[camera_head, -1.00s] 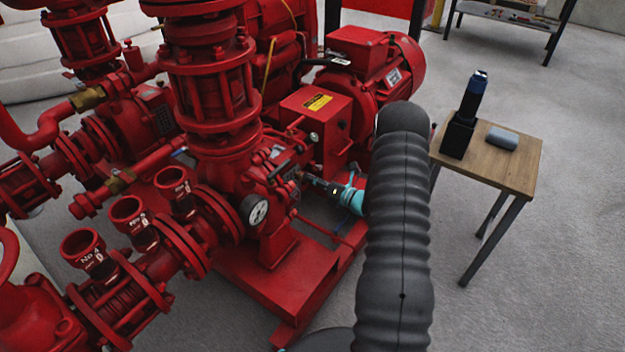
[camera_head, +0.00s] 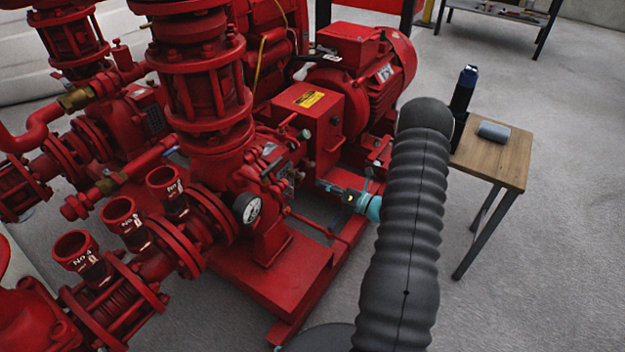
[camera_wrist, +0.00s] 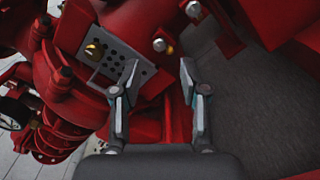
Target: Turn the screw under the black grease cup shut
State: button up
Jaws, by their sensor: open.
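The black grease cup and the screw under it cannot be made out for sure in either view. A small brass-coloured fitting (camera_wrist: 95,49) shows on the red pump body (camera_wrist: 85,30), beside a grey plate with holes, in the wrist view. My gripper (camera_wrist: 158,68) is open and empty, its two fingers apart in front of the plate's right edge. In the head view my gripper (camera_head: 322,184) points left at the pump's side, a little apart from it. My dark arm hides what lies behind it.
A pressure gauge (camera_head: 247,207) sits left of my gripper. Silver bolt heads (camera_wrist: 159,45) lie close ahead of the fingers. A red motor (camera_head: 360,75) stands behind. Bare floor lies between.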

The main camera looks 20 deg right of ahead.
jog(key=shift+v, duration=2.2)
